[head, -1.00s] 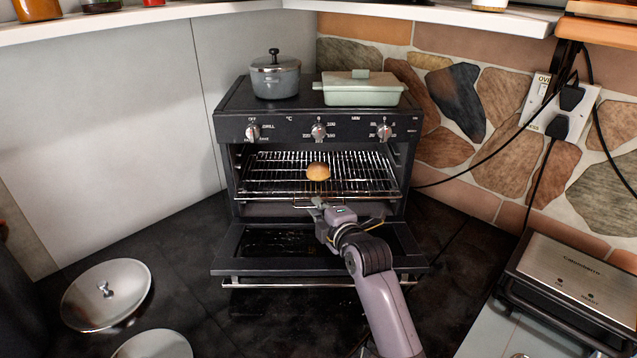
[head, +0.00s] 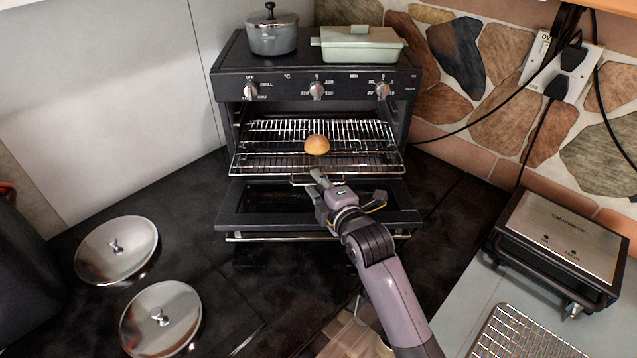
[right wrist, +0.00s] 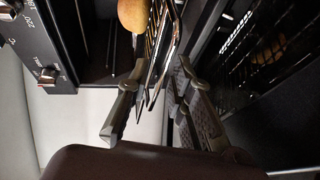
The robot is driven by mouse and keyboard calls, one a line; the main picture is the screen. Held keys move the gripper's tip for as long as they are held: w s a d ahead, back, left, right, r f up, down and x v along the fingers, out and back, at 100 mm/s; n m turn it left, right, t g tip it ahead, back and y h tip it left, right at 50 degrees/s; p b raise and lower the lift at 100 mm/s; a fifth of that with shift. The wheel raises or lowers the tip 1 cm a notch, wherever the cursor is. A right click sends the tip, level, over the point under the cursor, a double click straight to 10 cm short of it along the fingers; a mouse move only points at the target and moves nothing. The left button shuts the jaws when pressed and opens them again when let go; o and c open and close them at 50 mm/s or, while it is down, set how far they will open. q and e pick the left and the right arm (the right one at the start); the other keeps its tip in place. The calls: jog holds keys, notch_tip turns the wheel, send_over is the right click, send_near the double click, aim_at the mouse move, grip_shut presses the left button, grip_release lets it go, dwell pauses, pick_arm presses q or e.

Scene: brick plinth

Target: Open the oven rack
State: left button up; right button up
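The toaster oven (head: 225,85) stands with its door (head: 245,208) folded down. Its wire oven rack (head: 265,160) juts out over the opened door and carries a round bun (head: 317,145). My right gripper (head: 318,182) is at the middle of the rack's front edge, its fingers shut on the wire there. In the right wrist view, the rack wires (right wrist: 158,60) run between the two fingers (right wrist: 155,95), with the bun (right wrist: 133,13) beyond them. The exact contact is partly hidden. My left gripper is not in view.
A grey pot (head: 272,35) and a green lidded dish (head: 360,45) stand on the oven. Two metal lids (head: 118,240) (head: 170,310) lie at left. A grill (head: 560,245) and wire grid (head: 520,335) are at right. Cables hang along the stone wall.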

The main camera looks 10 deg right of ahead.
jog(key=shift+o, duration=0.2)
jog(key=v, duration=1.2)
dwell(0.4)
